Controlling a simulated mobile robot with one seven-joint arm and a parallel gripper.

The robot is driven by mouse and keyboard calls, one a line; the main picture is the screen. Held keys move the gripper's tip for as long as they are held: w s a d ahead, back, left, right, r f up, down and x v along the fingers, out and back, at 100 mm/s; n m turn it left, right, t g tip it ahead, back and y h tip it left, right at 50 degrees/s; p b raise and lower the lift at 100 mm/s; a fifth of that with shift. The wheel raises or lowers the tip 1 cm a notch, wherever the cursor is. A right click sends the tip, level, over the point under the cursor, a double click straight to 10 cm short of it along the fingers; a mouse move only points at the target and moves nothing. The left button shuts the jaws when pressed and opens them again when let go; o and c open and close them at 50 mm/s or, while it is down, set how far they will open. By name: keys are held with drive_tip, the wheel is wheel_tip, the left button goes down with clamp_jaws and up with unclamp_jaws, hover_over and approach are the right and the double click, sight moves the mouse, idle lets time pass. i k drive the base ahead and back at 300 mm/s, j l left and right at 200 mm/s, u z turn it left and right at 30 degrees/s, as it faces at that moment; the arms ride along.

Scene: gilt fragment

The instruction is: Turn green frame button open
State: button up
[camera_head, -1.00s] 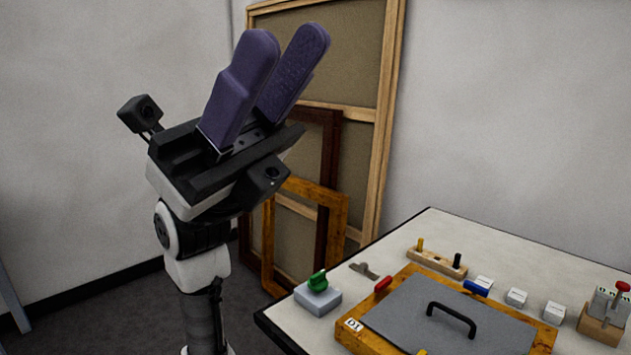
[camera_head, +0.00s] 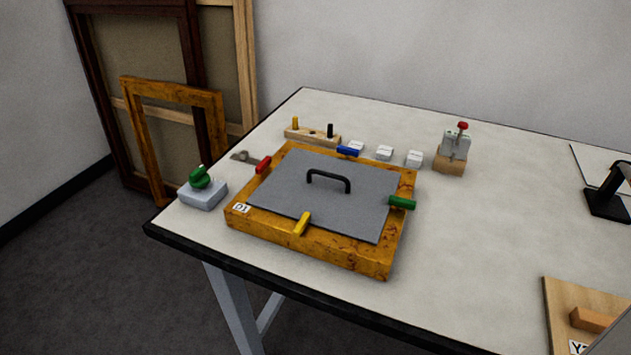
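The green frame button (camera_head: 402,203) is a short green bar at the right edge of the wooden frame (camera_head: 330,251). It lies crosswise, its inner end over the edge of the grey backing panel (camera_head: 290,205). The panel has a black handle (camera_head: 328,178). A red button (camera_head: 263,165) sits on the left side, a blue button (camera_head: 347,151) on the far side and a yellow button (camera_head: 302,224) on the near side. My gripper is out of view.
A grey block with a green knob (camera_head: 201,182) stands left of the frame. Behind are a peg block (camera_head: 313,137), several white blocks and a red-topped device (camera_head: 455,147). A wooden board (camera_head: 570,300) lies at front right. The white tabletop (camera_head: 490,220) right of the frame is clear.

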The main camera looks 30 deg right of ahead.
sight(402, 203)
drive_tip(key=z, duration=0.75)
drive_tip(key=k+l+u, duration=0.1)
drive_tip(key=k, duration=0.25)
drive_tip(key=l, duration=0.1)
